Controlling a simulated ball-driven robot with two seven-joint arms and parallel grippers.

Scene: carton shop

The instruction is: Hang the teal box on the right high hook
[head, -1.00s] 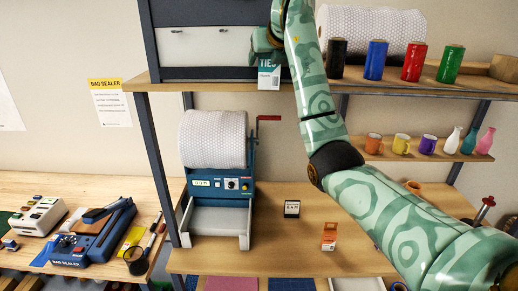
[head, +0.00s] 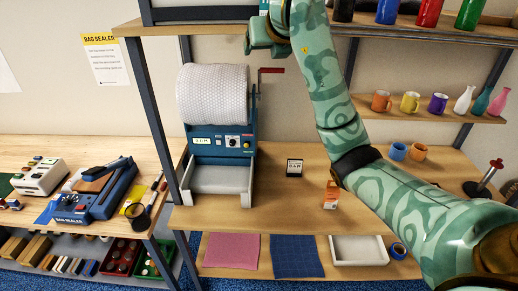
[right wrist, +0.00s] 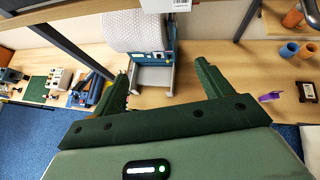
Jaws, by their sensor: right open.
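Only the lower end of a small teal and white box (head: 264,7) shows, at the top edge of the head view by the upper shelf's front. A white piece with a barcode (right wrist: 168,5), seemingly the same box, is cut by the top edge of the right wrist view. My right gripper (head: 262,40) is just below the box in the head view, partly behind my arm. In the right wrist view its fingers (right wrist: 163,88) are spread with nothing between them. My left gripper is not in view. No hook can be made out.
Below stands a blue machine with a white roll (head: 212,95) and a red crank. A black-framed card (head: 294,167) and an orange box (head: 331,194) stand on the bench (head: 270,215). Mugs and vases stand on a right shelf (head: 395,110).

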